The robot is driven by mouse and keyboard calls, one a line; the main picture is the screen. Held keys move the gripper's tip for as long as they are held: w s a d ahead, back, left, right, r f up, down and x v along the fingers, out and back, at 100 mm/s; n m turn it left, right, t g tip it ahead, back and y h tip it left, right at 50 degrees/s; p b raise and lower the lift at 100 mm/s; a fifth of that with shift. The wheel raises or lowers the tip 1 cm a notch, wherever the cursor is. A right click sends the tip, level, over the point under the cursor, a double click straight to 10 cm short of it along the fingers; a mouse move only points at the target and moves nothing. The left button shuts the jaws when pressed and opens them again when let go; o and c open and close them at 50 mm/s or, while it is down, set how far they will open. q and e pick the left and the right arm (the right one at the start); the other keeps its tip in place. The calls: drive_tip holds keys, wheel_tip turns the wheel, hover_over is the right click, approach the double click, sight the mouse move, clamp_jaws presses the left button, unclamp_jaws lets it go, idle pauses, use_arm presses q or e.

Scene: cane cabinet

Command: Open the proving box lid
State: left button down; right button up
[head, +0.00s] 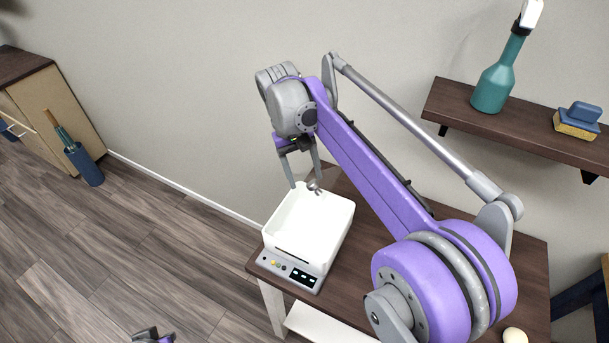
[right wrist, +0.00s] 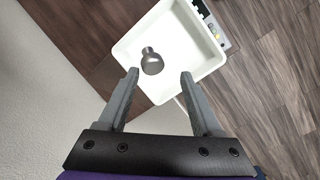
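The proving box (head: 306,246) is white, with a front panel of buttons and a dark display, and stands at the left end of the dark table. Its inside shows as pale and recessed, also in the right wrist view (right wrist: 192,45). A round grey metal knob (right wrist: 151,62) shows over the box; a separate lid sheet is hard to make out. My right gripper (right wrist: 159,75) is open and empty, pointing down at the box. The knob lies just beyond its fingertips, apparently untouched. Part of my left gripper (head: 150,336) shows at the bottom edge; its fingers are unclear.
A wall shelf (head: 510,122) at the right holds a teal bottle (head: 494,84) and a blue and yellow block (head: 577,121). A pale round object (head: 515,335) sits at lower right. A cabinet (head: 58,115) and blue container (head: 84,165) stand left. The floor between is clear.

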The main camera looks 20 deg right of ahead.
drive_tip(key=p+v, duration=0.1)
drive_tip(key=v, duration=0.8)
drive_tip(key=shift+r, duration=0.4)
